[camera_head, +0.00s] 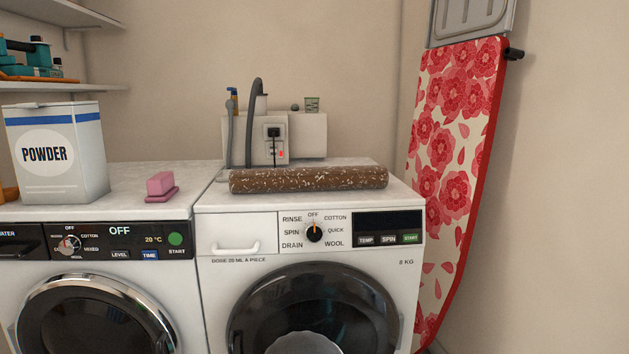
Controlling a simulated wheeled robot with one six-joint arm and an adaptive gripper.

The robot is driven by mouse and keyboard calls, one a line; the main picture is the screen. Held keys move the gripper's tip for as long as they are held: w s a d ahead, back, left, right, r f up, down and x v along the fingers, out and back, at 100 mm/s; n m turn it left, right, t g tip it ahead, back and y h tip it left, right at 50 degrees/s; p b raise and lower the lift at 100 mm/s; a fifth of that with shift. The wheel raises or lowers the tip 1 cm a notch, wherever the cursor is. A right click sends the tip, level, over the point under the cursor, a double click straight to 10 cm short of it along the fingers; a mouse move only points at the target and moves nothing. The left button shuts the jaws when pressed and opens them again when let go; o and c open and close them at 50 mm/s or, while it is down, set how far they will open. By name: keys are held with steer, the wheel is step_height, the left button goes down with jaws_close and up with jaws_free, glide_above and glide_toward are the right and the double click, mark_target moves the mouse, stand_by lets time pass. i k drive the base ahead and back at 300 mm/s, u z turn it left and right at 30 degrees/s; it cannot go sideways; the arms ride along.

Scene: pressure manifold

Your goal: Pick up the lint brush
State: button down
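I cannot tell for certain which thing is the lint brush. A small pink block on a flat, darker pink base (161,186) sits on the left washing machine's top, near its right front. A long brown roll with pale flecks (309,179) lies across the right washing machine's top. My gripper is not in view, and nothing is seen touching either thing.
A white powder box (58,158) stands left of the pink block. A wall unit (272,135) with hoses and a plug is behind the roll. A red floral ironing board (455,160) leans at the right. Shelves (60,88) are at upper left.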

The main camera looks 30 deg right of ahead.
mark_target(160, 187)
steer(key=z, duration=0.4)
steer(key=i, duration=1)
steer(key=u, duration=0.65)
